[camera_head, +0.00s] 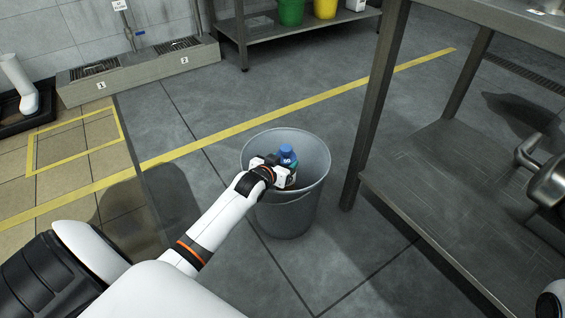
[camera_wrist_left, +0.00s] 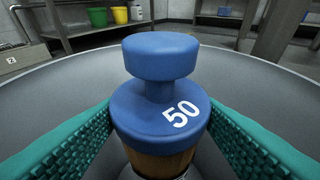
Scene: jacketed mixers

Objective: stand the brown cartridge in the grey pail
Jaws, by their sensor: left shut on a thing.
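The brown cartridge has a blue top marked 50, which shows in the head view (camera_head: 287,154) just inside the pail's mouth. In the left wrist view the cartridge (camera_wrist_left: 160,110) fills the middle, with a strip of brown body below the blue top. It looks upright. My left gripper (camera_head: 279,176) reaches over the near left rim of the grey pail (camera_head: 288,217) and is shut on the cartridge, with a teal finger pad on each side. The cartridge's lower end is hidden, so I cannot tell whether it touches the pail's floor. My right gripper is not in view.
A steel table (camera_head: 430,165) with a low shelf stands close to the pail's right. A back shelf (camera_head: 265,30) holds a green bucket (camera_head: 291,11) and a yellow bucket (camera_head: 325,8). A yellow line (camera_head: 225,133) crosses the floor behind the pail. The floor in front is clear.

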